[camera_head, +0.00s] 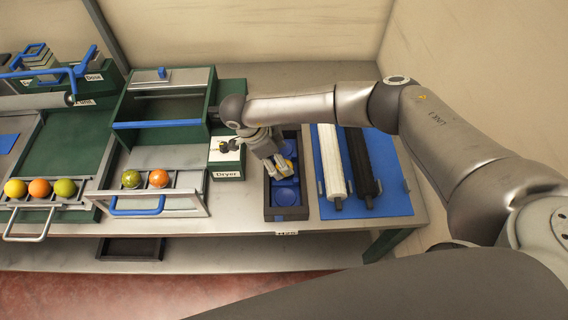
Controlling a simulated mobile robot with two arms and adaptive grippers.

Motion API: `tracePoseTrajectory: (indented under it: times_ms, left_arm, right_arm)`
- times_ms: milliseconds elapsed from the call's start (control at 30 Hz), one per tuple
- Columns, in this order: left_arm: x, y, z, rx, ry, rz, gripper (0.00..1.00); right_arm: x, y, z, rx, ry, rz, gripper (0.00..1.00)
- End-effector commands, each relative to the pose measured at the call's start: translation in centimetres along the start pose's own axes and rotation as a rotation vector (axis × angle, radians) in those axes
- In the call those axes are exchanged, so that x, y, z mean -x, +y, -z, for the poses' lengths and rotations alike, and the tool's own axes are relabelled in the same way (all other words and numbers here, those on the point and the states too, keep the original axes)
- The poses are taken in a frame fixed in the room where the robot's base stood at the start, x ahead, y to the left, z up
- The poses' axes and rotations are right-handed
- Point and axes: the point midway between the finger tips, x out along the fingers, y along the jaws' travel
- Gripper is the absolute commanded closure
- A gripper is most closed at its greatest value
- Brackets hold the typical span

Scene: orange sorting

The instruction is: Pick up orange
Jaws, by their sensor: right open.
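One orange (40,188) sits in the rack at the far left, between a yellow fruit (15,188) and a green fruit (65,188). Another orange (158,178) sits in the middle rack beside a mottled green fruit (131,178). My right gripper (280,168) is open and points down over a dark tray (269,208) with blue inserts. A yellowish round fruit (290,165) shows at its fingers, partly hidden by them. I cannot tell whether they touch it. My left gripper is not in view.
Green machines with blue handles (157,124) stand at the left. Pale walls bound the bench.

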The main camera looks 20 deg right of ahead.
Motion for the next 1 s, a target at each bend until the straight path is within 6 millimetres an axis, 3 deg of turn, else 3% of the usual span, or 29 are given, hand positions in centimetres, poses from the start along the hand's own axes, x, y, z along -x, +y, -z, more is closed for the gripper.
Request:
tracePoseTrajectory:
  times_ms: [67, 233, 500, 867, 1000]
  left_arm:
    - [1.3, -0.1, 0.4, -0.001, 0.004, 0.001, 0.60]
    - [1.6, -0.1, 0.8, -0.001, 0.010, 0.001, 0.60]
    - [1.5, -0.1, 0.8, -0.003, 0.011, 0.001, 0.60]
    - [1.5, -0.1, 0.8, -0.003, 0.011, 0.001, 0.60]
    - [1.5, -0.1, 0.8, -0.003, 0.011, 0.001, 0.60]
  right_arm:
    - [-0.7, 0.3, 0.0, 0.000, 0.001, -0.004, 0.27]
    - [-2.8, 0.2, -0.1, 0.000, 0.000, -0.002, 0.27]
    - [-3.1, 0.1, -0.2, 0.000, -0.001, 0.000, 0.29]
    - [-3.1, 0.1, -0.2, 0.000, -0.001, 0.000, 0.75]
    - [-3.0, 0.1, -0.2, -0.001, -0.001, 0.000, 0.77]
